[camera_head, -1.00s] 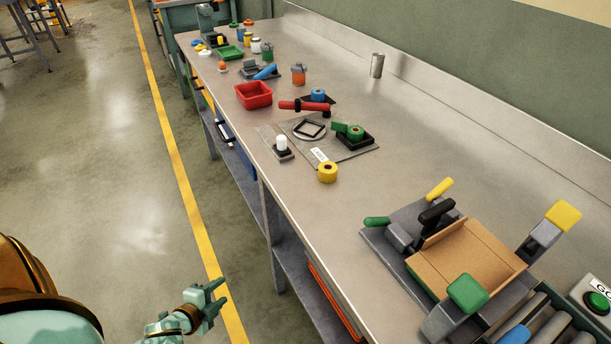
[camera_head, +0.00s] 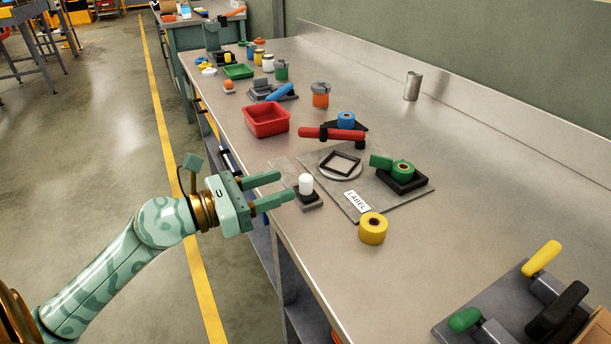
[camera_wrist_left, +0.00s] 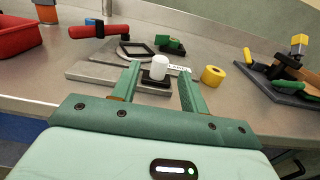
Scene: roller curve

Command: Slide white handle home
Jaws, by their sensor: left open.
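The white handle (camera_head: 306,184) is a short upright cylinder on a small dark block (camera_head: 308,201). It stands at the front left of a grey metal plate (camera_head: 393,208) on the bench. My left gripper (camera_head: 279,190) is open, just left of the handle, its fingers pointing at it. In the left wrist view the white handle (camera_wrist_left: 158,66) shows between the two open fingers (camera_wrist_left: 160,88), a little beyond or level with their tips; I cannot tell which. Nothing is held. My right gripper is not in view.
A black square frame on a round disc (camera_head: 340,170), a red-handled lever (camera_head: 331,133), a green roll (camera_head: 403,171) and a yellow roll (camera_head: 373,228) are close by. A red tray (camera_head: 266,120) lies behind. A fixture with yellow and green handles (camera_head: 525,310) stands front right.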

